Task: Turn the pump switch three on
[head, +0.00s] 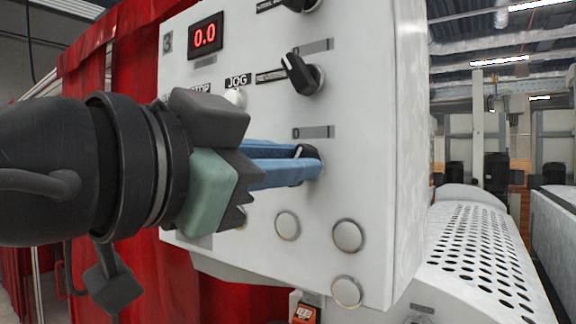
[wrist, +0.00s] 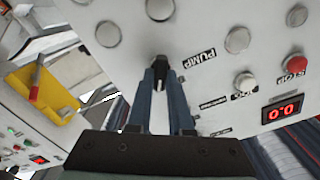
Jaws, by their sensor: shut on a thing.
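The pump switch (head: 306,150) is a black rotary knob with a pale pointer line on the white control panel marked 3 (head: 380,200). In the wrist view the knob (wrist: 160,68) sits beside the PUMP label (wrist: 199,58). My gripper (head: 311,166) is at the panel, with its blue fingers closed around the knob. The wrist view also shows my gripper (wrist: 162,78) with a fingertip on each side of it. In the head view the fingers hide most of the knob. A small plate (head: 314,132) with a 0 at its left is above the knob.
Another black knob (head: 301,74) is above the held one. The red display (head: 206,36) reads 0.0. Round metal buttons (head: 347,235) are below. A red stop button (wrist: 297,65) is right in the wrist view. A perforated cover (head: 480,250) stands at the right.

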